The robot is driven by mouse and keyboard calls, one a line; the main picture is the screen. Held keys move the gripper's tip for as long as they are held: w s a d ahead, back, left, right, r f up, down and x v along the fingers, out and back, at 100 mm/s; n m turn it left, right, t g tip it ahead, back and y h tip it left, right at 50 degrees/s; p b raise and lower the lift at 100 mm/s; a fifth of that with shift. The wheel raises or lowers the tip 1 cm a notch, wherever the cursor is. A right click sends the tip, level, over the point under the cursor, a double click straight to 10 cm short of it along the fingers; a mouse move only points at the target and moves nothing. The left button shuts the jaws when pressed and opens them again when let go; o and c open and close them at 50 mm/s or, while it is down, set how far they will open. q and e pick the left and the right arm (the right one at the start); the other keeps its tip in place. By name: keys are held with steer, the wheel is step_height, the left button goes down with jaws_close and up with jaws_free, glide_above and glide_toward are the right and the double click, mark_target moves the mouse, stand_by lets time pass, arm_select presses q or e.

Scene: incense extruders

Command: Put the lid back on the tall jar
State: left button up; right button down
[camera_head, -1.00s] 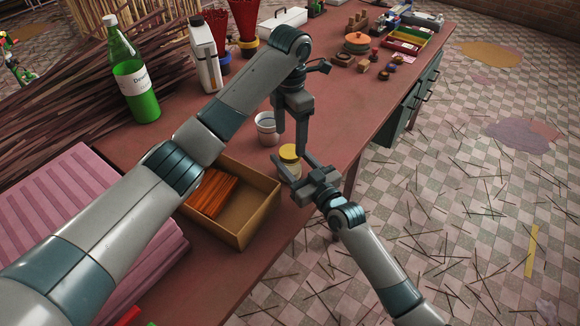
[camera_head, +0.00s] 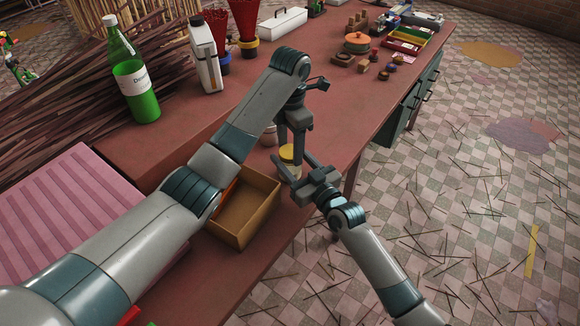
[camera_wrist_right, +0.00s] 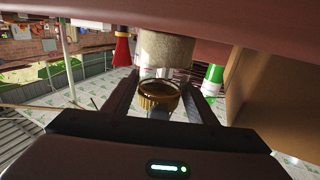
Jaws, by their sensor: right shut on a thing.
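The round yellow lid (camera_head: 287,153) is between the fingers of my right gripper (camera_head: 291,166), which is shut on it. In the right wrist view, the gold ribbed lid (camera_wrist_right: 158,93) shows between the two dark fingers. A pale grey jar (camera_head: 270,132) stands just beyond, mostly hidden by my left arm. A pale cylinder (camera_wrist_right: 167,50), likely this jar, shows behind the lid in the upside-down wrist view, with a small gap between them. My left gripper (camera_head: 291,150) points down close over the lid, its fingers apart. Contact there cannot be told.
An open cardboard box (camera_head: 250,220) stands left of the grippers. A green bottle (camera_head: 135,85) and a white bottle (camera_head: 207,62) stand farther back. A tray (camera_head: 405,40) and small items lie at the far end. The table's right edge is close to the right gripper.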

arm_select(q)
steer(key=shift+c, duration=0.4)
steer(key=shift+m, duration=1.6)
steer(key=shift+c, duration=0.3)
steer(key=o, duration=1.2)
steer(key=shift+c, duration=0.2)
steer(key=shift+r, duration=2.25)
